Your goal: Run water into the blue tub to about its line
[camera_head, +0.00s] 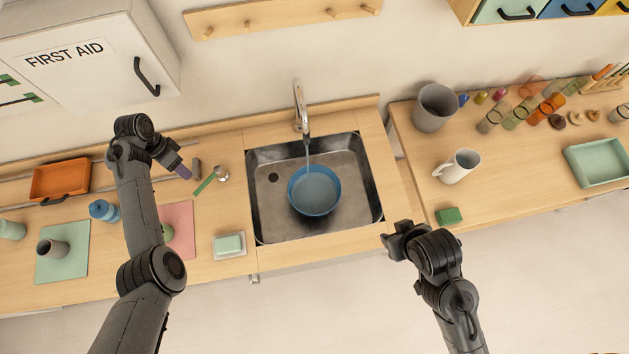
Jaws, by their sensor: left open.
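The blue tub (328,207) stands upright in the steel sink (360,170). The tap (299,95) rises behind the sink, and a thin stream of water (308,152) falls from its spout into the tub. Water covers the tub's floor; I cannot make out the line or the exact level. My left gripper (177,162) is open above the counter left of the sink, near a small round metal knob (222,173) and apart from it. My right gripper (392,239) hangs by the sink's front right corner, away from the tub; its jaw opening is unclear.
A soap dish (229,244) sits left of the sink. On the right counter are a grey bucket (434,108), a white jug (458,167) and a green sponge (448,216).

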